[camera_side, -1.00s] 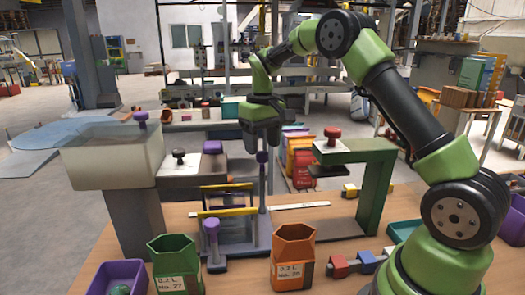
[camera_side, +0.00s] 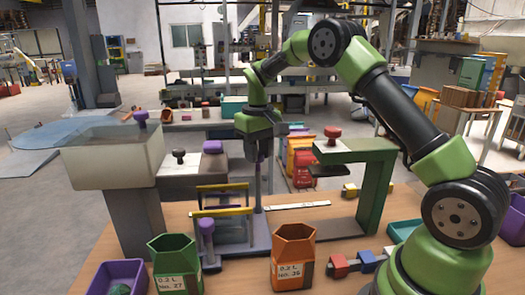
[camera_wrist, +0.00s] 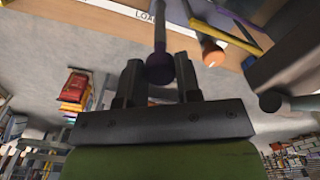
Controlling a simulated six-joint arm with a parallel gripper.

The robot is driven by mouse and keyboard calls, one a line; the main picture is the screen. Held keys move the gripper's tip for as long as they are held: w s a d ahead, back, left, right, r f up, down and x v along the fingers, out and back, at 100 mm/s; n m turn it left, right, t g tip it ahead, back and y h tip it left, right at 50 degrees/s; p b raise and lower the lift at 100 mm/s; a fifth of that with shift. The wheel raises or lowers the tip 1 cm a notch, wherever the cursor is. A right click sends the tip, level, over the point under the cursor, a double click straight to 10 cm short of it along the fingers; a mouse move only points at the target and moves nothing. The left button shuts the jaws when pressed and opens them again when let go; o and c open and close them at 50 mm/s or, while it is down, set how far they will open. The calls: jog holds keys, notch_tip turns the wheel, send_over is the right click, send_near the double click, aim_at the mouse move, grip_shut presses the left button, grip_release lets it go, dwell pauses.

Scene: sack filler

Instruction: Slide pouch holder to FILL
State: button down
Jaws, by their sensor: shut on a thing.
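A white strip (camera_wrist: 207,20) partly reads "LOA"; the FILL mark cannot be made out.
A pale hopper (camera_side: 114,160) on a grey column stands left of the holder. A green bracket (camera_side: 375,185) with a red knob stands to the right. An orange bin (camera_side: 293,255), a green bin (camera_side: 176,262) and a purple tray (camera_side: 118,276) line the front.

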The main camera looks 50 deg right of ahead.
jog(key=shift+w+a, duration=1.2)
jog(key=shift+w, duration=0.1)
jog(key=c, duration=0.8)
grip_release()
jog(key=shift+r, duration=0.15)
notch_tip(320, 180, up, 10)
